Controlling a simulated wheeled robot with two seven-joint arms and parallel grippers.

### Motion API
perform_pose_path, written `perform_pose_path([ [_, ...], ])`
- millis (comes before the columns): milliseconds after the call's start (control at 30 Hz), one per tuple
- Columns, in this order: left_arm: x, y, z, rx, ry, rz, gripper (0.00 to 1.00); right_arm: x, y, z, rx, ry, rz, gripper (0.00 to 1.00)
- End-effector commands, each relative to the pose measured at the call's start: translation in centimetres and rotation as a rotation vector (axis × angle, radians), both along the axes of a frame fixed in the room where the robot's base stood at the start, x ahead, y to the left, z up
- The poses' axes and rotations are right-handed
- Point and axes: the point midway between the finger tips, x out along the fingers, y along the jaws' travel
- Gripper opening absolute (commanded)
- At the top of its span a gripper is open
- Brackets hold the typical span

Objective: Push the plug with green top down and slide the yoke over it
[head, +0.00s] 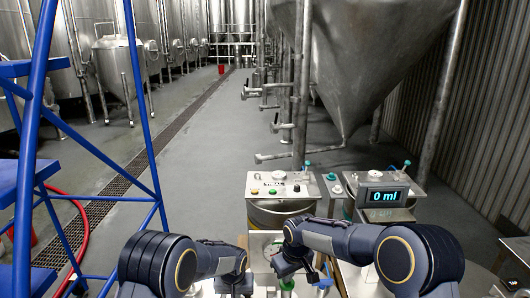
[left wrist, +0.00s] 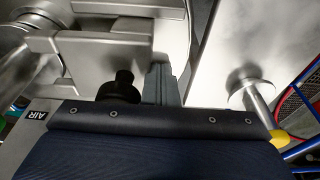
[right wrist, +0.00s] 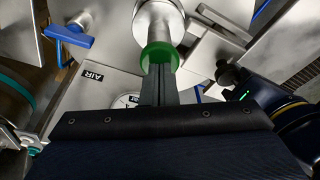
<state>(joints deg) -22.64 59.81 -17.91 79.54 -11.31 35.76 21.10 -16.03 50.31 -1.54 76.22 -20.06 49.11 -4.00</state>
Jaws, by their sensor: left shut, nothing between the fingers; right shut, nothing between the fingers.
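The plug's green top (right wrist: 160,55) shows as a green ring on a shiny metal cylinder (right wrist: 160,18) in the right wrist view. In the head view the green top (head: 287,284) is low in the middle. My right gripper (right wrist: 158,75) is shut and empty, its tips at the green top; I cannot tell whether they touch. My left gripper (left wrist: 158,72) is shut and empty beside a black knob (left wrist: 123,84) and a metal block (left wrist: 95,55), which may be the yoke. Much of the work area is hidden by my arms in the head view.
A control box with buttons (head: 277,188) and a display reading 0 ml (head: 384,195) stand beyond my grippers. A blue-handled valve (right wrist: 68,36) is left of the plug in the right wrist view. A blue ladder frame (head: 148,110) stands at left.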

Motion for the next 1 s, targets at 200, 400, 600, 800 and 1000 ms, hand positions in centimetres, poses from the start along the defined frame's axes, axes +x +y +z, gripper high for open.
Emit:
perform_pose_path([
  [200,0.0,-1.0,0.0,-0.001,-0.001,0.000,0.00,-0.1,0.0,-0.2,-0.002,0.005,0.000,0.00],
  [400,0.0,-1.8,0.0,0.000,0.000,-0.001,0.00,-0.1,0.0,-0.2,-0.002,0.005,0.000,0.00],
  [600,0.0,-2.6,0.0,0.000,0.000,-0.001,0.00,-0.1,0.0,-0.2,-0.002,0.005,0.000,0.00],
  [800,0.0,-3.4,0.0,-0.001,-0.001,-0.001,0.00,-0.1,0.0,-0.2,-0.002,0.005,0.000,0.00],
  [1000,0.0,-3.6,0.0,0.000,0.000,0.001,0.00,-0.1,0.0,-0.2,-0.002,0.005,0.000,0.00],
])
